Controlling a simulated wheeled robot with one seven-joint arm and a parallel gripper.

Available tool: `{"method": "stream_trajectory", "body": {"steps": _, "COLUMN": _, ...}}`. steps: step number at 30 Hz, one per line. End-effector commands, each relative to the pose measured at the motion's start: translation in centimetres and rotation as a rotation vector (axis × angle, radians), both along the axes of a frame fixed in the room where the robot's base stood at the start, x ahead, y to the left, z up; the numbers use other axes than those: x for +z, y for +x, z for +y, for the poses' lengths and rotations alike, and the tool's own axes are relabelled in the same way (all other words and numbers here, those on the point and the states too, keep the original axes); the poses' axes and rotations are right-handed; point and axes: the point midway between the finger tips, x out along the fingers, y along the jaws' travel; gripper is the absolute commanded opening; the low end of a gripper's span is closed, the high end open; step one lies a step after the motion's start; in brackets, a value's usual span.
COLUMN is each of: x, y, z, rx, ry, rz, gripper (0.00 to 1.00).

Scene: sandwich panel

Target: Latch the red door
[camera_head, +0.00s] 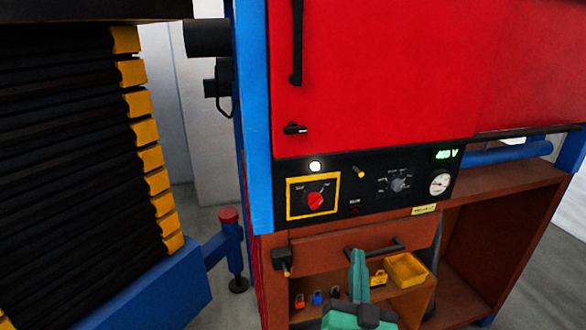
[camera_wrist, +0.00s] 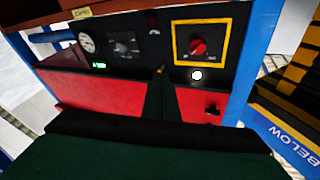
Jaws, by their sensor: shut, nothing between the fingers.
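The red door (camera_head: 385,75) fills the upper middle of the head view, its left edge beside the blue post. It carries a long black vertical handle (camera_head: 296,45) and a small black latch (camera_head: 296,129) near its lower left corner. I cannot tell whether the latch is engaged. In the wrist view the scene is upside down, with the red door (camera_wrist: 85,95) below the control panel and the latch (camera_wrist: 212,110) at right. My teal gripper (camera_head: 358,256) is shut and empty, below the panel and apart from the latch. Its dark fingers (camera_wrist: 160,72) also show in the wrist view.
The black control panel (camera_head: 340,220) has a red knob in a yellow frame (camera_head: 289,200), a lit white lamp (camera_head: 315,166) and a gauge (camera_head: 440,184). Below are a brown drawer (camera_head: 320,246) and a yellow bin (camera_head: 407,270). A black-and-yellow stack (camera_head: 70,140) stands left.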

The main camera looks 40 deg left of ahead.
Motion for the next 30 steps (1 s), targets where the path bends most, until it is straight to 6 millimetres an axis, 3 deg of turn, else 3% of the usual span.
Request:
{"method": "stream_trajectory", "body": {"steps": 1, "x": 2.4, "y": 0.3, "z": 0.9, "rx": 0.026, "ry": -0.001, "rz": -0.027, "gripper": 0.0}}
{"method": "stream_trajectory", "body": {"steps": 8, "x": 11.4, "y": 0.3, "z": 4.8, "rx": 0.143, "ry": -0.027, "rz": -0.113, "gripper": 0.0}}
{"method": "stream_trajectory", "body": {"steps": 12, "x": 16.7, "y": -0.8, "z": 7.0, "rx": 0.211, "ry": -0.057, "rz": -0.166, "gripper": 0.0}}
{"method": "stream_trajectory", "body": {"steps": 18, "x": 22.8, "y": -2.9, "z": 9.3, "rx": 0.281, "ry": -0.107, "rz": -0.231, "gripper": 0.0}}
{"method": "stream_trajectory", "body": {"steps": 24, "x": 25.6, "y": -4.3, "z": 10.3, "rx": 0.314, "ry": -0.14, "rz": -0.263, "gripper": 0.0}}
{"method": "stream_trajectory", "body": {"steps": 30, "x": 26.0, "y": -4.6, "z": 10.6, "rx": 0.321, "ry": -0.147, "rz": -0.266, "gripper": 0.0}}
